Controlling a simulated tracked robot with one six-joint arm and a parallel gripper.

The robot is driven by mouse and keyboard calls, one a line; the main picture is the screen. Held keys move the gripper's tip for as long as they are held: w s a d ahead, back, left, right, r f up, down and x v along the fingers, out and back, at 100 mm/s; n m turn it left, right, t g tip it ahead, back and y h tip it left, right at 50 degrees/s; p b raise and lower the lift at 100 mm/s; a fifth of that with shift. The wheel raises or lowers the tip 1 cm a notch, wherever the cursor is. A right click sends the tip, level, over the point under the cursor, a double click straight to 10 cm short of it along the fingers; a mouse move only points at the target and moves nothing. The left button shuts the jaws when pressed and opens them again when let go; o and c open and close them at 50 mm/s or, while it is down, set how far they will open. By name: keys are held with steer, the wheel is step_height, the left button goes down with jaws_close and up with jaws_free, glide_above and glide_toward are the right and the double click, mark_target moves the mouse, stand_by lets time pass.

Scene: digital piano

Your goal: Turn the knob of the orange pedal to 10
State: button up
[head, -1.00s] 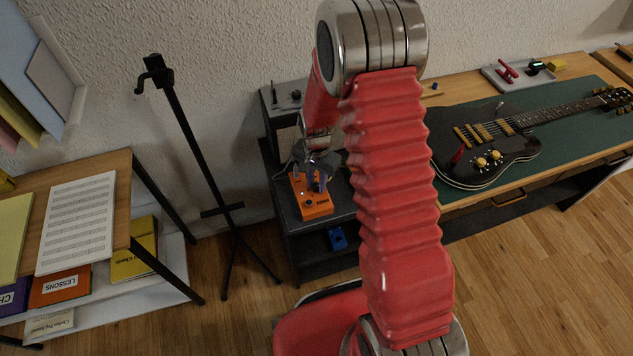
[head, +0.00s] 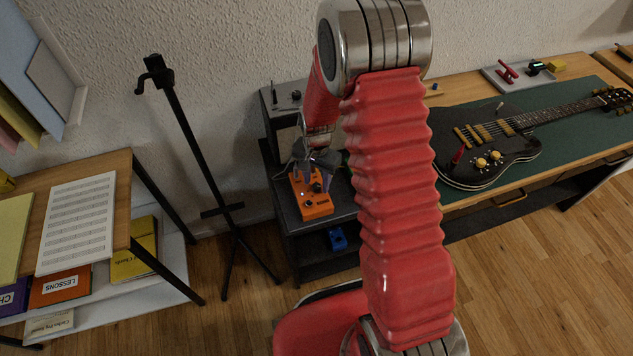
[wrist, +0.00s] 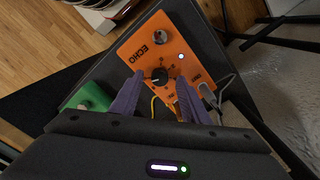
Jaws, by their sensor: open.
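The orange pedal (head: 312,196) lies on the dark shelf unit in the head view. In the wrist view the orange pedal (wrist: 186,45) shows the word ECHO, a metal footswitch (wrist: 162,41), a small lit lamp and a black knob (wrist: 160,76). The numbers around the knob are too small to read. My gripper (wrist: 158,88) is open. Its two purple fingers reach toward the knob from either side in the wrist view; I cannot tell whether they touch it. In the head view my gripper (head: 313,178) is over the pedal.
A green pedal (wrist: 90,97) lies beside the orange one, and cables run close by. A blue pedal (head: 338,239) is on the lower shelf. A black stand (head: 195,150) rises to the left. A black guitar (head: 470,150) lies on the bench to the right.

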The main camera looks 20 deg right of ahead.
mark_target(317, 187)
step_height(317, 187, up, 13)
stand_by(0.5)
steer(key=shift+f+n, duration=0.1)
steer(key=shift+n, duration=0.2)
steer(key=s+r+n+t, duration=0.5)
steer(key=s+r+n, duration=0.3)
steer(key=s+r, duration=1.5)
steer(key=shift+s+a+n+t, duration=0.15)
steer(key=shift+a+n+t, duration=0.15)
steer(key=shift+a, duration=0.15)
